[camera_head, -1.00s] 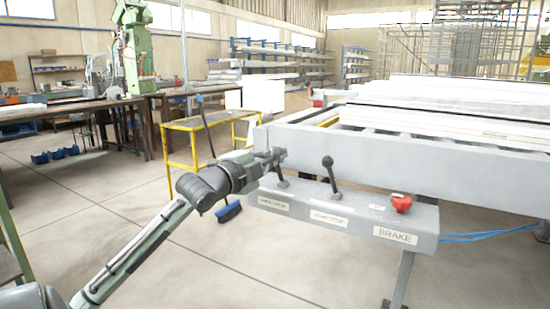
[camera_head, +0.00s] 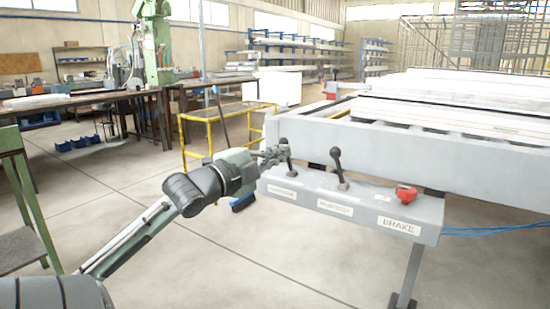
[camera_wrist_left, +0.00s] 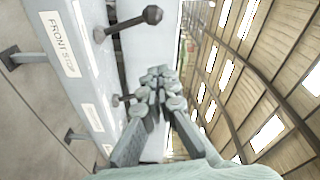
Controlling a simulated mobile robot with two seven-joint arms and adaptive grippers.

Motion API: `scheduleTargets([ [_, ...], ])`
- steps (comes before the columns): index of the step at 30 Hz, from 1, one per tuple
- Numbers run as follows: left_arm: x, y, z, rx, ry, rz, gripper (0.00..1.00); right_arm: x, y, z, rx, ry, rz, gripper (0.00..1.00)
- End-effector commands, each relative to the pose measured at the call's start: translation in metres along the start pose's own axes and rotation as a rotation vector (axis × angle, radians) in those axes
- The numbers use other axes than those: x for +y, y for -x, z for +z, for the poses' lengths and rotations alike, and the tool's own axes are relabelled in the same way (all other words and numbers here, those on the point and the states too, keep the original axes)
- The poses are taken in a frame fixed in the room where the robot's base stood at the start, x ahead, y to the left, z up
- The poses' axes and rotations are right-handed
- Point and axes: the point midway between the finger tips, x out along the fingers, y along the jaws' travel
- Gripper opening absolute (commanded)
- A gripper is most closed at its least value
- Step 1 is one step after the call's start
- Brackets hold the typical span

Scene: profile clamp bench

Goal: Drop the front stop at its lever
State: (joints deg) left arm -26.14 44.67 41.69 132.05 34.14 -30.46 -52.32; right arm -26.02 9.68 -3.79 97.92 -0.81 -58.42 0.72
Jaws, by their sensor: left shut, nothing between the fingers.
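The grey control box (camera_head: 330,192) has three controls along its top. The label plate reading FRONT STOP (camera_wrist_left: 60,43) is nearest in the left wrist view. Beside it stands the front stop lever (camera_wrist_left: 125,25), a rod with a dark round knob. In the head view it is the leftmost lever (camera_head: 290,167), its upper part partly hidden by my left gripper. My left gripper (camera_head: 283,151) is shut and empty, close by that lever; contact cannot be told. Its shut fingers (camera_wrist_left: 160,75) fill the middle of the left wrist view. My right gripper is not in view.
A second black-knobbed lever (camera_head: 338,165) and a red knob (camera_head: 406,193) above the BRAKE label stand further right on the box. The roller bench (camera_head: 420,140) rises behind it. A yellow rail frame (camera_head: 183,135) stands left. Open floor (camera_head: 220,270) lies in front.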

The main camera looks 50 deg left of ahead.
Motion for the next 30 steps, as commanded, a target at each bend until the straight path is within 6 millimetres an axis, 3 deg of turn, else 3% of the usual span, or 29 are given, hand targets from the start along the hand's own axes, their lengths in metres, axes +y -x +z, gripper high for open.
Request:
scheduleTargets([
  [6,0.000,0.015,0.000,0.000,0.000,0.000,0.00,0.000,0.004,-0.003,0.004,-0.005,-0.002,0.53],
  [25,0.000,0.016,0.000,-0.001,0.001,0.001,0.00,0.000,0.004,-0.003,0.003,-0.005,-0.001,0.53],
  [28,0.013,0.014,0.009,-0.022,0.028,0.022,0.00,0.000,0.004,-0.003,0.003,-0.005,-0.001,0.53],
  [30,0.035,0.013,0.022,-0.060,0.074,0.059,0.00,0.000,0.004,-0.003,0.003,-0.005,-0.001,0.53],
])
